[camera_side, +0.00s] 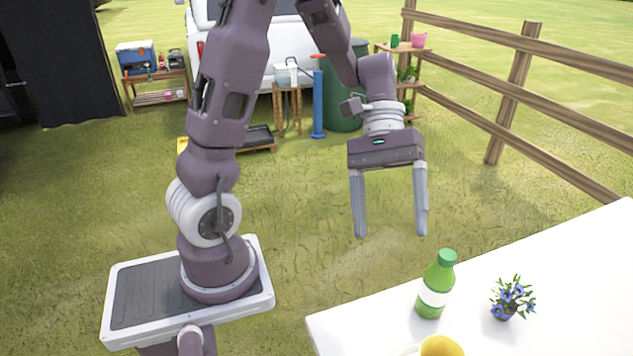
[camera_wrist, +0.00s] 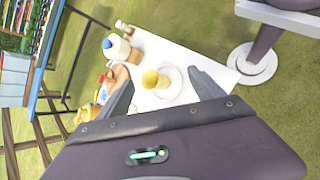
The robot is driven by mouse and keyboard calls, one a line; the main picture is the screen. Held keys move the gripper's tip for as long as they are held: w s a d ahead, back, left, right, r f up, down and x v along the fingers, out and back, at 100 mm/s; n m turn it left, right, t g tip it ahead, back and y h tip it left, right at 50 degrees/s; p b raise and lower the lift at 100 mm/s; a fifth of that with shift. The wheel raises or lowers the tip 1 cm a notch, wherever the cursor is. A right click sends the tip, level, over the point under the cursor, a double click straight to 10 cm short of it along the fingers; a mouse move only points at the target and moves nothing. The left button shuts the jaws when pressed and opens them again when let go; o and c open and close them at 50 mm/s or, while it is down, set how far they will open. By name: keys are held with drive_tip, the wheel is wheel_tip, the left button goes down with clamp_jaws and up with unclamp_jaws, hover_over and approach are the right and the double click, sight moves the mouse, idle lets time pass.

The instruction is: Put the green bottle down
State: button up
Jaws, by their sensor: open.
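The green bottle (camera_side: 436,285) stands upright on the white table (camera_side: 570,270), near its left edge. It has a green cap and a white label band. My gripper (camera_side: 390,236) is open and empty, with its two grey fingers pointing down. In the side view it hangs above and to the left of the bottle, apart from it. In the wrist view I cannot make out the bottle; the dark gripper body and fingers cover much of the near table.
A small pot of blue flowers (camera_side: 513,297) stands right of the bottle. A yellow object (camera_side: 440,346) sits on a white plate at the bottom edge. In the wrist view, a white jug with a blue cap (camera_wrist: 116,46) and other items line the table's left side. Grass surrounds the table.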

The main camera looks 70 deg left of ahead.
drive_tip(key=s+a+r+m+t+y, duration=0.2)
drive_tip(key=s+r+m+t+y, duration=0.5)
drive_tip(key=s, duration=0.4)
drive_tip(key=shift+a+r+t+y, duration=0.2)
drive_tip(key=shift+a+t+y, duration=0.05)
drive_tip(key=shift+t+y, duration=0.35)
